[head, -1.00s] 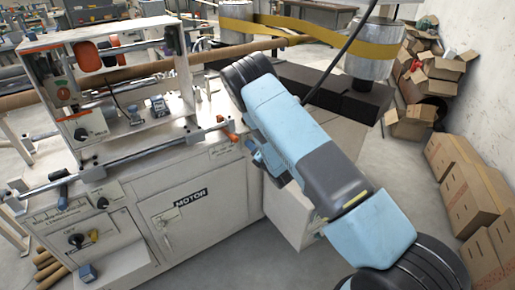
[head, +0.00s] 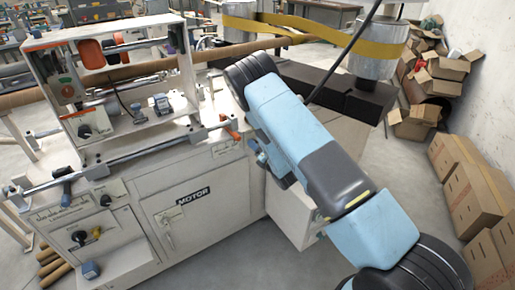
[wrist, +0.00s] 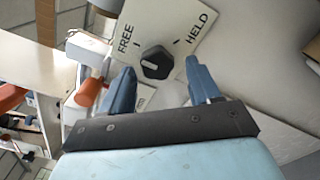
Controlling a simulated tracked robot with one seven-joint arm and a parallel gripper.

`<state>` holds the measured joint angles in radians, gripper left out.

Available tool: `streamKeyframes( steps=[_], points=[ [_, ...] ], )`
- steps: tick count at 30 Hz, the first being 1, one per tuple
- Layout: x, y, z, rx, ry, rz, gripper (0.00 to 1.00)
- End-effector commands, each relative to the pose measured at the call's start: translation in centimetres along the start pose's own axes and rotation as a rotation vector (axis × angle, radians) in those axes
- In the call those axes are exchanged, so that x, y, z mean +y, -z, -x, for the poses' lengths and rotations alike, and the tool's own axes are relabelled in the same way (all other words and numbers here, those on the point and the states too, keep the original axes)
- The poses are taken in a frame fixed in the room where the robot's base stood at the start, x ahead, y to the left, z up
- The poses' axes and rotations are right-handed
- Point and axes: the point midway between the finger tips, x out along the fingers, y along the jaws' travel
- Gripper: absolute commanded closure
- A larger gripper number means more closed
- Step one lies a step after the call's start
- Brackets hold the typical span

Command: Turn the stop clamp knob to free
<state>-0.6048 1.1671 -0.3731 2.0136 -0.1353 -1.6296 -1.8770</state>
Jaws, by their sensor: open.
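The stop clamp knob (wrist: 156,62) is a black, lobed knob on a pale plate (wrist: 187,14) in the wrist view. The plate reads FREE on the left and HELD on the right, each with a short tick mark. I cannot tell which mark the knob points to. My gripper (wrist: 158,76) is open, with one blue finger on each side of the knob. Gaps show between the fingers and the knob. In the head view my arm hides the knob, and only a little of my gripper shows beside the cabinet.
The white winder cabinet (head: 222,212) with its MOTOR label stands left of my arm. An orange-tipped part (wrist: 88,92) lies close to the left finger in the wrist view. Cardboard boxes (head: 470,190) line the right wall. Grey floor (head: 385,175) is clear between.

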Motion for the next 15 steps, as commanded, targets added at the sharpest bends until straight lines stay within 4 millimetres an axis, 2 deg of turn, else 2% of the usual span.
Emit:
streamKeyframes(
  steps=[15],
  points=[
    [-0.2, 0.1, 9.6, 0.002, 0.004, 0.000, 0.38]
  ],
)
